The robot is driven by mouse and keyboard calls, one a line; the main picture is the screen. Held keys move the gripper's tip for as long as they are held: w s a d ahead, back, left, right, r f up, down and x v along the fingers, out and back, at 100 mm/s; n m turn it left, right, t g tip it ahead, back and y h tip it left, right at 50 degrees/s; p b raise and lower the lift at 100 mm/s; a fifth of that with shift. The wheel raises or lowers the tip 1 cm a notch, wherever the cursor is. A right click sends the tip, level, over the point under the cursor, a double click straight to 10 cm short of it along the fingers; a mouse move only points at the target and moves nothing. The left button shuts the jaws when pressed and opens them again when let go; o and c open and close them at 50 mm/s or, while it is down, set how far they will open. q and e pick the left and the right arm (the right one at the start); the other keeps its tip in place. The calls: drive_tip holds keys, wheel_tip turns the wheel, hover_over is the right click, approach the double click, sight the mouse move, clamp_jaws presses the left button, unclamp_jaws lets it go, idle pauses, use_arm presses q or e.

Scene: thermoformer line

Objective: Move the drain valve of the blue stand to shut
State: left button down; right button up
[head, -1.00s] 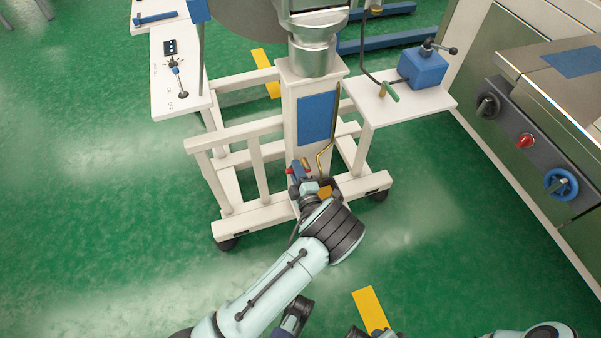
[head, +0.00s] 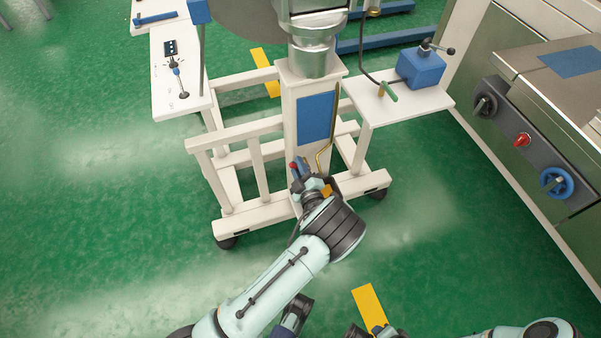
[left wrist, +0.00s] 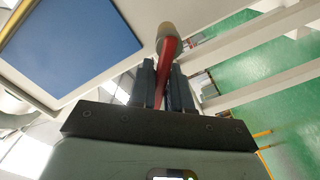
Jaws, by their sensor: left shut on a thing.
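The stand is a cream frame with a blue panel (head: 317,118) on its column, in the middle of the head view. My left gripper (head: 300,168) is low at the column's front. In the left wrist view its two dark fingers (left wrist: 162,85) are shut on a red lever (left wrist: 168,58), the drain valve's handle, which sticks out beyond the fingertips towards a tan rounded end. A small red part of the lever (head: 293,165) shows beside the fingers in the head view. The valve body is mostly hidden behind my gripper and wrist.
A brass pipe (head: 328,150) runs down the column just right of my gripper. The stand's lower rail (head: 262,217) and castors are close to my wrist. A side shelf (head: 405,105) holds a blue box. A machine with knobs stands at right. Green floor at left is clear.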

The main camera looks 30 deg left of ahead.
use_arm(q)
drive_tip(key=shift+w+d+r+m, duration=0.15)
drive_tip(key=shift+m, duration=0.55)
drive_tip(key=shift+w+d+r+m, duration=0.1)
drive_tip(key=shift+r+m, duration=0.05)
drive_tip(key=shift+m, duration=0.55)
drive_tip(key=shift+w+d+r+m+p, duration=0.15)
drive_tip(key=shift+m+p, duration=0.05)
drive_tip(key=shift+m, duration=0.35)
drive_tip(key=shift+w+d+r+m+p, duration=0.1)
drive_tip(key=shift+w+d+m+p, duration=0.05)
drive_tip(key=shift+m, duration=0.4)
drive_tip(key=shift+w+d+m, duration=0.1)
drive_tip(key=shift+w+m, duration=0.05)
drive_tip(key=shift+m, duration=0.55)
drive_tip(key=m, duration=0.3)
drive_tip(key=shift+w+d+r, duration=0.1)
drive_tip(key=shift+w+d, duration=0.25)
drive_tip(key=shift+w, duration=0.05)
drive_tip(key=c, duration=1)
unclamp_jaws()
